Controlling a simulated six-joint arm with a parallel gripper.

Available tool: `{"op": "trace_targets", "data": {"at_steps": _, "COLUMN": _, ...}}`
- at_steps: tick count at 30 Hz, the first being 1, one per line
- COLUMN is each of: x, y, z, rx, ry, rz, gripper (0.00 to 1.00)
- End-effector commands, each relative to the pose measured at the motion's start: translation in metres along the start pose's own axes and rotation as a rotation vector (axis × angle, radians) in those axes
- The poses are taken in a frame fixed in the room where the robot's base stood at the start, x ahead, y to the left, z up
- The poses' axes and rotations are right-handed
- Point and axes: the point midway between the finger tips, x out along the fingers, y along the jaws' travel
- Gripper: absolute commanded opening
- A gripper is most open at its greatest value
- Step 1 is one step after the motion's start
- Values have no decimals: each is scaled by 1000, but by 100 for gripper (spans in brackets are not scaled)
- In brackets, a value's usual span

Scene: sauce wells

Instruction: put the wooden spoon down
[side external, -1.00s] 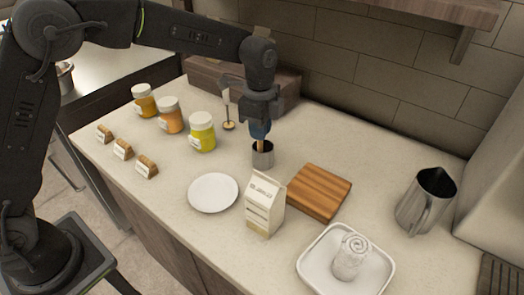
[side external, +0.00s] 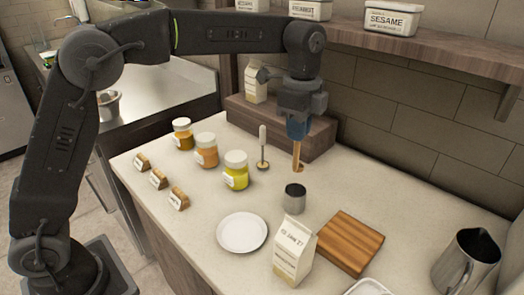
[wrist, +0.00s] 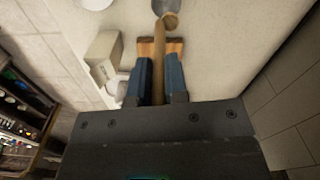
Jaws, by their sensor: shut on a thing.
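My gripper (side external: 298,133) has blue fingers and is shut on the handle of the wooden spoon (side external: 297,157). The spoon hangs head down above the counter, and its head appears just above and behind the metal cup (side external: 294,198). In the wrist view, the spoon (wrist: 159,55) runs out between my fingers to its rounded head. Part of the metal cup (wrist: 165,5) shows beyond that head. The upper handle is hidden in my gripper. A white plate (side external: 242,233) lies to the left of the cup.
Yellow and orange jars (side external: 236,170) and small wooden label blocks (side external: 159,179) stand to the left. A milk carton (side external: 293,252), a wooden board (side external: 349,243) and a steel pitcher (side external: 468,264) stand toward the front and right. A thin upright tool (side external: 262,148) stands near the back.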

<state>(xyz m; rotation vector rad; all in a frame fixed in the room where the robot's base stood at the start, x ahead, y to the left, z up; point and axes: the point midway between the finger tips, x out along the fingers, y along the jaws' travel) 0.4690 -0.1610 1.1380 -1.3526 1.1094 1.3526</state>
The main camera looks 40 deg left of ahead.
Motion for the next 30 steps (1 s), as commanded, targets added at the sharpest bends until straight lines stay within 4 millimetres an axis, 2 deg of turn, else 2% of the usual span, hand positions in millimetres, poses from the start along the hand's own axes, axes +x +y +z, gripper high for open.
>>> {"op": "trace_targets", "data": {"at_steps": 2, "x": -18, "y": 0, "z": 0, "rx": 0, "ry": 2, "rz": -5, "gripper": 0}}
{"op": "trace_targets", "data": {"at_steps": 8, "x": -48, "y": 0, "z": 0, "rx": 0, "ry": 2, "rz": -4, "gripper": 0}}
{"op": "trace_targets", "data": {"at_steps": 17, "x": -45, "y": -32, "z": 66, "rx": -8, "ry": 0, "rz": 0, "gripper": 0}}
{"op": "trace_targets", "data": {"at_steps": 20, "x": -45, "y": -44, "z": 100, "rx": -11, "ry": 0, "rz": 0, "gripper": 0}}
{"op": "trace_targets", "data": {"at_steps": 23, "x": -45, "y": -56, "z": 144, "rx": -13, "ry": 1, "rz": 0, "gripper": 0}}
{"op": "trace_targets", "data": {"at_steps": 30, "x": -44, "y": -67, "z": 266, "rx": -14, "ry": 1, "rz": 0, "gripper": 0}}
